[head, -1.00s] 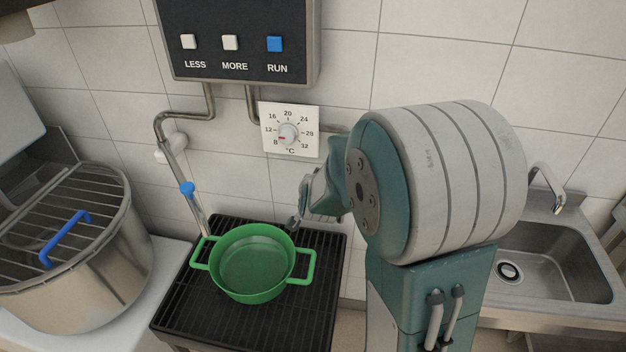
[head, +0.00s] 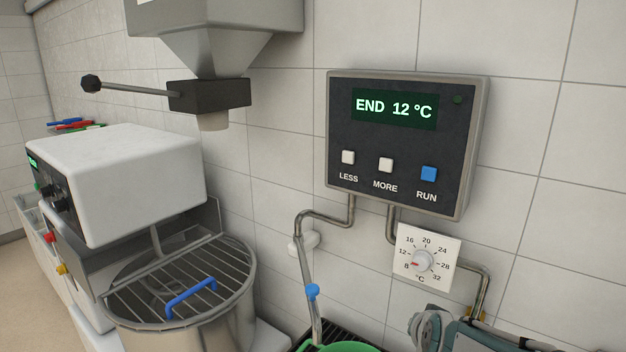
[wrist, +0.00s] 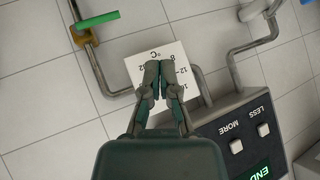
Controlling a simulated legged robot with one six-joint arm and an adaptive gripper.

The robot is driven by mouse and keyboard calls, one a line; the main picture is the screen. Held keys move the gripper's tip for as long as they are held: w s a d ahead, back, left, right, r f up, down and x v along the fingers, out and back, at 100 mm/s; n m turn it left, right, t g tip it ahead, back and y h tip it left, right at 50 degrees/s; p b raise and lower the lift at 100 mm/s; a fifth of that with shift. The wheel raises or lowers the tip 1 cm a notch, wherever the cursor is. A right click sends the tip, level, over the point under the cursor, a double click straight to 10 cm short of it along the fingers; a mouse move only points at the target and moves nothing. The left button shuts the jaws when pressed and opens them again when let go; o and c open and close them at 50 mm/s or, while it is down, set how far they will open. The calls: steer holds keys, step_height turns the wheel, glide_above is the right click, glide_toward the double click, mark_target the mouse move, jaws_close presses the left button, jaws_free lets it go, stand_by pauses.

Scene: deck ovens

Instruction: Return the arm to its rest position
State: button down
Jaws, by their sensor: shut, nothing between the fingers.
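My gripper (wrist: 158,75) is in the wrist view, its two fingers together with nothing between them. It appears in front of the white temperature dial plate (wrist: 178,62), covering much of it; I cannot tell whether it touches. In the head view, part of my teal and grey arm (head: 470,335) shows at the bottom edge, below the dial plate (head: 428,258); most of the arm is out of frame.
A wall control panel (head: 408,140) reads "END 12 °C". Pipes (head: 310,270) run down beside the dial. A green pot (head: 350,347) shows at the bottom edge. A mixer bowl with a grille (head: 185,275), a white machine (head: 115,185) and a hopper (head: 215,45) stand left.

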steer(key=s+a+r+n+g, duration=0.2)
steer(key=s+n, duration=0.1)
steer(key=s, duration=0.7)
steer(key=s+a+r+n+g+y, duration=0.1)
steer(key=s+a+r+n+g, duration=0.1)
steer(key=s, duration=0.8)
steer(key=shift+a+n, duration=0.45)
steer(key=shift+n, duration=0.15)
steer(key=shift+r, duration=0.1)
